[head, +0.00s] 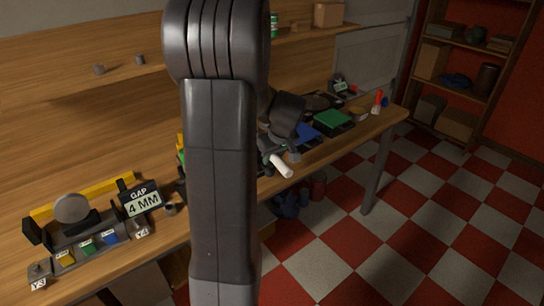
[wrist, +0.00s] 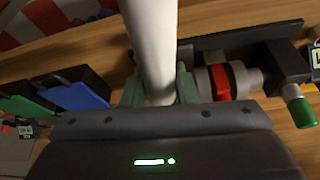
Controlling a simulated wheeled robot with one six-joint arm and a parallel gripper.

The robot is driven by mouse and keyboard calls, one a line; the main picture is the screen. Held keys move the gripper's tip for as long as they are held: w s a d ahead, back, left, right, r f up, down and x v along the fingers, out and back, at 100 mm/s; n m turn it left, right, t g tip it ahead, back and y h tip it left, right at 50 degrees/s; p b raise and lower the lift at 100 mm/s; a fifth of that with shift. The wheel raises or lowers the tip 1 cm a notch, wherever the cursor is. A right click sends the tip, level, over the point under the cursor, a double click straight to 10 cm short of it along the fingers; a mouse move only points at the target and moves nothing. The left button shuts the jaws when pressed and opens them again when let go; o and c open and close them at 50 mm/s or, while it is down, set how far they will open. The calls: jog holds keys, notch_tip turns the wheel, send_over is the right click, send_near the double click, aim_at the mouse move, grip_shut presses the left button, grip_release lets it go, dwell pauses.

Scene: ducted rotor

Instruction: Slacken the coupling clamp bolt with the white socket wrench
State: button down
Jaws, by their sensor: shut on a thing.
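The white socket wrench (wrist: 152,40) is a thick white rod held between the pads of my gripper (wrist: 160,88), which is shut on it. In the head view the white wrench (head: 281,166) sticks out below my gripper (head: 268,150), over the front edge of the bench. To the right of the grip in the wrist view, a grey shaft assembly with a red ring (wrist: 222,80), probably the coupling, lies on a dark base. The wrench stands apart from the red ring in that picture. I cannot make out the clamp bolt or the wrench's socket end.
The wooden bench (head: 200,240) also holds a green-topped box (head: 333,119) and a blue-topped box (wrist: 78,97). At the left stands a rig with a "GAP 4 MM" sign (head: 141,199). A green-tipped part (wrist: 301,108) is close at the right. My arm hides mid-bench.

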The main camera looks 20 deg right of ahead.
jog(key=shift+a, duration=0.3)
jog(key=shift+r, duration=0.15)
jog(key=shift+r+p, duration=1.5)
jog(key=shift+r, duration=0.95)
jog(key=shift+f, duration=0.1)
